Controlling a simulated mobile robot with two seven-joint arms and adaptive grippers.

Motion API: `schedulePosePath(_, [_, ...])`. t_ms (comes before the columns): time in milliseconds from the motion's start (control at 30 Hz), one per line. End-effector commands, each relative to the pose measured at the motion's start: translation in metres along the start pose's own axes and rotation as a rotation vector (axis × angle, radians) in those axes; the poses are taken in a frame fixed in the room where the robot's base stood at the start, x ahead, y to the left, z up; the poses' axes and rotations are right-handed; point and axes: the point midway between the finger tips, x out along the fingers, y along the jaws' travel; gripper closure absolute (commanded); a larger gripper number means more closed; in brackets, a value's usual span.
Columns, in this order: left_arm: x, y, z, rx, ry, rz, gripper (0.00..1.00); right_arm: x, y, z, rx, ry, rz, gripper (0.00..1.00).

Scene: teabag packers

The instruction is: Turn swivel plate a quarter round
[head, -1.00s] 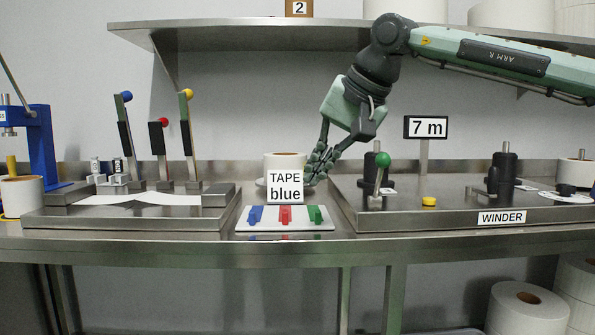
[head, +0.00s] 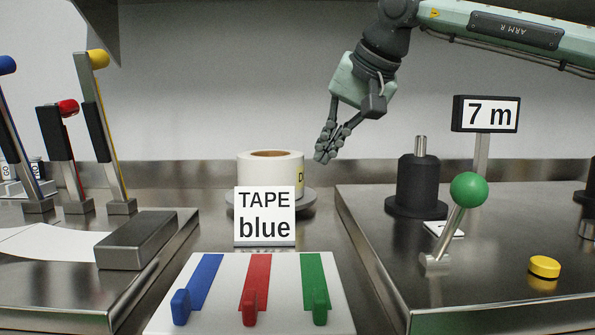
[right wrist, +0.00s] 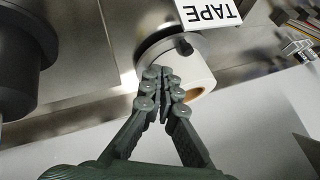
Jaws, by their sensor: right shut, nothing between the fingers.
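The swivel plate (head: 306,202) is a grey round disc on the bench, partly hidden behind the "TAPE blue" sign (head: 264,217). A white roll (head: 262,172) with a brown core sits on it and turns a yellow-marked label to the right. My right gripper (head: 325,158) is shut and empty, up and right of the roll, apart from it in the head view. In the right wrist view, the closed fingertips (right wrist: 161,84) overlap the plate (right wrist: 152,52) and roll (right wrist: 200,75); contact cannot be told. A small dark peg (right wrist: 184,47) shows at the plate. My left gripper is out of view.
A white board (head: 205,300) with blue, red and green sliders lies in front of the sign. A steel-topped station with a green-knobbed lever (head: 468,190), black post (head: 417,185) and "7 m" sign (head: 487,114) stands right. Several levers (head: 98,130) stand left.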

Motion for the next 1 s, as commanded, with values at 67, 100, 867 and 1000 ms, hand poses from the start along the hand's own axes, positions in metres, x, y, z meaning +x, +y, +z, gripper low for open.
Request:
schedulePosePath(67, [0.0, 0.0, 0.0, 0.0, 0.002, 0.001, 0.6, 0.007, 0.0, 0.0, 0.0, -0.001, 0.002, 1.0])
schedulePosePath(100, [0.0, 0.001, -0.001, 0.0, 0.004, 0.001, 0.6, 0.013, 0.0, 0.001, 0.0, -0.002, 0.002, 1.0])
schedulePosePath(867, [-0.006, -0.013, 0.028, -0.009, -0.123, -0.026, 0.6, 0.116, -0.033, 0.0, 0.001, -0.001, 0.001, 1.0])
schedulePosePath(1000, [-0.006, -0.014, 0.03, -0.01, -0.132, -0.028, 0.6, 0.117, -0.035, 0.0, 0.001, 0.0, 0.0, 1.0])
